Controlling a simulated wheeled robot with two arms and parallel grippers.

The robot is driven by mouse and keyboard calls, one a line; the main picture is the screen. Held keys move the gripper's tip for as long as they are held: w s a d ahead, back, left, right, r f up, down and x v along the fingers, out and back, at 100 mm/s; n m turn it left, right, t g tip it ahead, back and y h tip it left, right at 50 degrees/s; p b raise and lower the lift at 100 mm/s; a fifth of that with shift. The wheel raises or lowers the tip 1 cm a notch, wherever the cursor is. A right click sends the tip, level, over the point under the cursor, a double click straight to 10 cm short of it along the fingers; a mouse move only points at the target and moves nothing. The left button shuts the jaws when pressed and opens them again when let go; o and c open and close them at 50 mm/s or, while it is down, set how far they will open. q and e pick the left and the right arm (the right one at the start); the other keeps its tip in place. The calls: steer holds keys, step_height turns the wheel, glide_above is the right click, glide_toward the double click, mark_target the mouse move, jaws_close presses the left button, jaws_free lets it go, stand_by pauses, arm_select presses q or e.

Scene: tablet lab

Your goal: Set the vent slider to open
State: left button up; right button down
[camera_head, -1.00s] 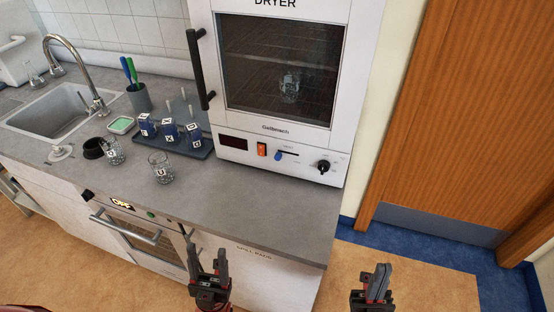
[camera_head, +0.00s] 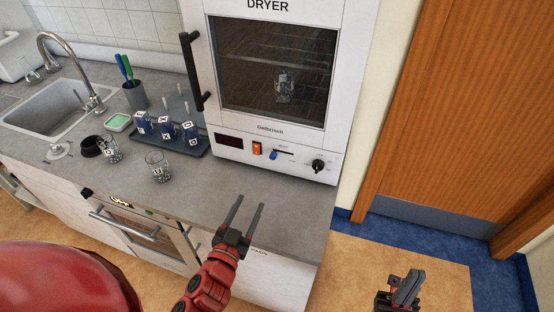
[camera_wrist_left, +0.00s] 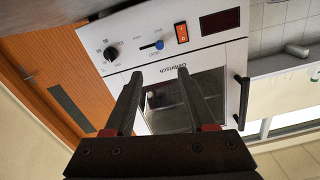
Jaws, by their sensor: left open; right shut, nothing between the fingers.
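The vent slider is a blue knob (camera_head: 273,155) at the left end of a short dark slot on the dryer's white front panel. In the left wrist view the picture is turned over, and the blue knob (camera_wrist_left: 159,45) shows beyond the fingertips. My left gripper (camera_head: 247,203) is open and empty over the front of the counter, below and in front of the panel, apart from the knob. The left wrist view shows its two fingers (camera_wrist_left: 160,74) spread. My right gripper (camera_head: 405,290) is shut and empty, low at the right. The slider's labels are too small to read.
An orange switch (camera_head: 257,148) and a black dial (camera_head: 318,166) flank the slider. The dryer's black door handle (camera_head: 194,72) juts out at the left. Glass beakers (camera_head: 158,168) and a tray (camera_head: 190,146) with labelled blue containers stand left. Counter below the panel is clear.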

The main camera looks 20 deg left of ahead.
arm_select(q)
steer(key=b, duration=0.4)
glide_toward(273, 158)
steer(key=w+p, duration=0.1)
steer(key=w, duration=0.6)
steer(key=shift+w+r, duration=0.15)
steer(key=shift+w, duration=0.65)
jaws_close()
steer(key=shift+d, duration=0.1)
